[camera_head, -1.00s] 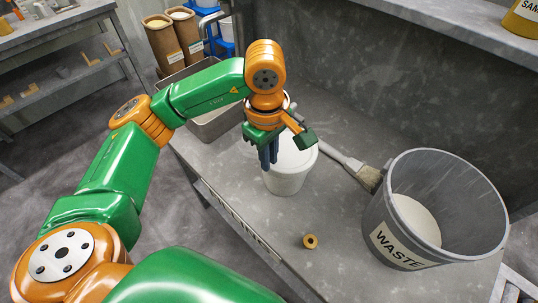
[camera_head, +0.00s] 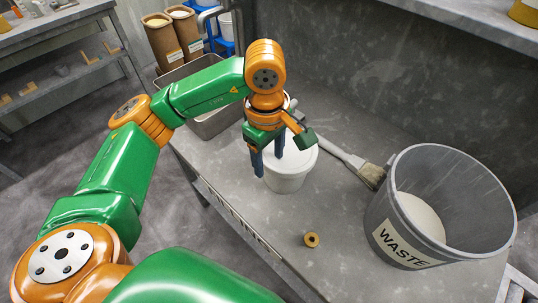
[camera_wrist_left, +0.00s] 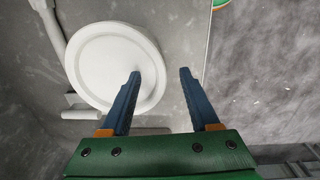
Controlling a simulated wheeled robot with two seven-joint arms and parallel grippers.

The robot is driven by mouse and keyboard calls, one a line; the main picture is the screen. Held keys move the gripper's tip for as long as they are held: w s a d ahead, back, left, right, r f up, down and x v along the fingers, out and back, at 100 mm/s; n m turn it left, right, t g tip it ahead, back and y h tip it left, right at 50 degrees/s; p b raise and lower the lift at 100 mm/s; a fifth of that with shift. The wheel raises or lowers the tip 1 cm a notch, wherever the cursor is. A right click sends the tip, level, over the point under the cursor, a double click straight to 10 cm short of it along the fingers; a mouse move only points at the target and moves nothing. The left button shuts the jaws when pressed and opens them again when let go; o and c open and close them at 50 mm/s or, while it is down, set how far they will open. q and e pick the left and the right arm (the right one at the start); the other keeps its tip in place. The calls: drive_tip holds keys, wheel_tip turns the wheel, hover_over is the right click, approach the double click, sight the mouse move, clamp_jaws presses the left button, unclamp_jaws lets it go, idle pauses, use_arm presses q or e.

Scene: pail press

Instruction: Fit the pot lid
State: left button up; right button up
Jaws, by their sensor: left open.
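A white pot (camera_head: 288,184) stands upright on the grey bench beneath my left gripper. Its white round lid (camera_head: 302,158) lies across its top and looks level; I cannot tell whether it is fully pressed down. In the left wrist view the lid (camera_wrist_left: 108,66) shows as a white disc with a raised rim. My left gripper (camera_head: 269,163) is open and empty, fingers pointing down. In the left wrist view (camera_wrist_left: 160,74) one finger overlaps the lid's edge and the other is beside it. The gripper hides part of the lid. My right gripper is not in view.
A grey WASTE bin (camera_head: 378,215) stands at the right. A brush (camera_head: 370,175) lies between it and the pot. A small brass ring (camera_head: 311,240) lies near the front edge. A metal tray (camera_head: 215,122) is behind the arm at left.

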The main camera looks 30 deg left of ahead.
use_arm(q)
drive_tip(key=shift+r, duration=0.1)
wheel_tip(320, 180, up, 8)
drive_tip(key=p, duration=0.5)
drive_tip(key=shift+p, duration=0.35)
